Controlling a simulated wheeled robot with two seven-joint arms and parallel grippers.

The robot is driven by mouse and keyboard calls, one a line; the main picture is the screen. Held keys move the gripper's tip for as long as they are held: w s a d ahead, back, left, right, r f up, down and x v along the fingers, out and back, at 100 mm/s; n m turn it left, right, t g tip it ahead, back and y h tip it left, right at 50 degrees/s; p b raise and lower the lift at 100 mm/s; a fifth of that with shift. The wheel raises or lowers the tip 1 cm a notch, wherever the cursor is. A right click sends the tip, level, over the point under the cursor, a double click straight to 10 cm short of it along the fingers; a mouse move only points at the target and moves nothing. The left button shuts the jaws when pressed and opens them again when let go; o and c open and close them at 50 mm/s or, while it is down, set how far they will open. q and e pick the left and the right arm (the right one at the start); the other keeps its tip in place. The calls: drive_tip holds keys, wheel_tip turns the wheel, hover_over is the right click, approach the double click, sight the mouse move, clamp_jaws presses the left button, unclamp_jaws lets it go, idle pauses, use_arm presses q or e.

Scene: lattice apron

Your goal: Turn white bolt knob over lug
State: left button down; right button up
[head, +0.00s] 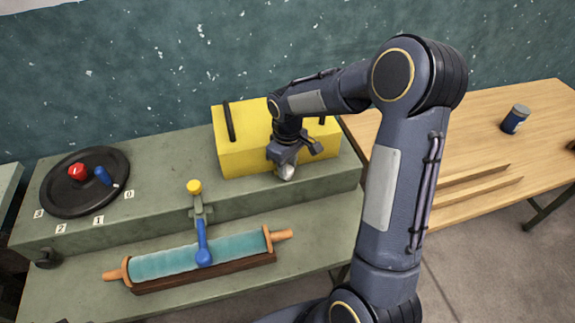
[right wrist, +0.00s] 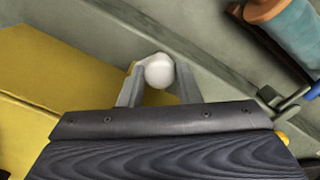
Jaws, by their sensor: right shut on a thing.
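The white bolt knob (right wrist: 159,72) sits between the two fingers of my right gripper (right wrist: 160,84) in the right wrist view. In the head view it shows as a small pale ball (head: 287,172) at the front of the yellow box (head: 240,158). My right gripper (head: 286,163) is shut on the knob and reaches down in front of the box. The bolt and the lug are hidden behind the gripper and box; I cannot tell how the knob stands to the lug. My left gripper is not in view.
A black disc (head: 62,202) with red and blue knobs lies on the green bench at left. A wooden table (head: 440,150) with a blue can (head: 515,119) is at right.

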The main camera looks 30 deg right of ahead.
drive_tip(key=n, duration=0.6)
drive_tip(key=shift+n, duration=0.3)
idle(0.4)
drive_tip(key=o, duration=1)
drive_tip(key=shift+c, duration=0.2)
